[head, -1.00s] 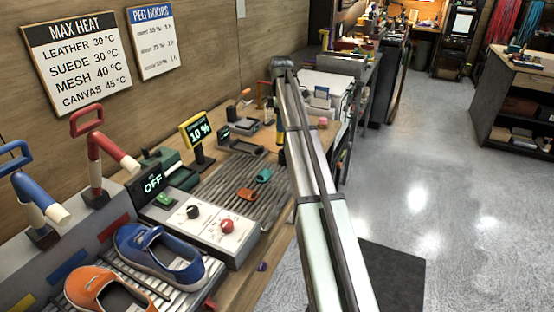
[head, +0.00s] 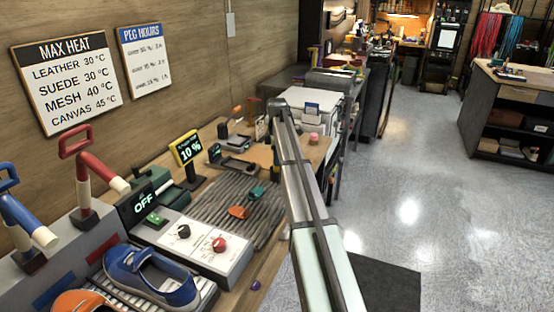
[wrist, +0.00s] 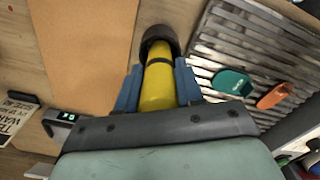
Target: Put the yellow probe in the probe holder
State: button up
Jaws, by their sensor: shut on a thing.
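In the wrist view my gripper (wrist: 158,88) has its blue fingers closed around the yellow probe (wrist: 158,85). The probe is a yellow cylinder with a dark band and points away from the camera. A dark round piece (wrist: 158,36) is at its far end; I cannot tell whether this is part of the probe or something beyond it. In the head view my arm hides the gripper and probe. I cannot make out the probe holder with certainty. A small meter with a lit display (wrist: 64,117) lies left of the gripper in the wrist view.
A tan mat (wrist: 85,45) lies left of the probe. A slatted grey rack (head: 222,205) carries a teal piece (head: 257,192) and an orange piece (head: 238,212). A yellow-framed display (head: 187,148) reads 10 %. Blue and orange sneakers sit at the lower left.

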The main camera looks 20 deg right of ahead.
jog(key=shift+f, duration=0.4)
jog(key=shift+f, duration=0.1)
jog(key=o, duration=1)
jog(key=shift+o, duration=0.2)
notch_tip(320, 180, up, 12)
jog(key=shift+r, duration=0.1)
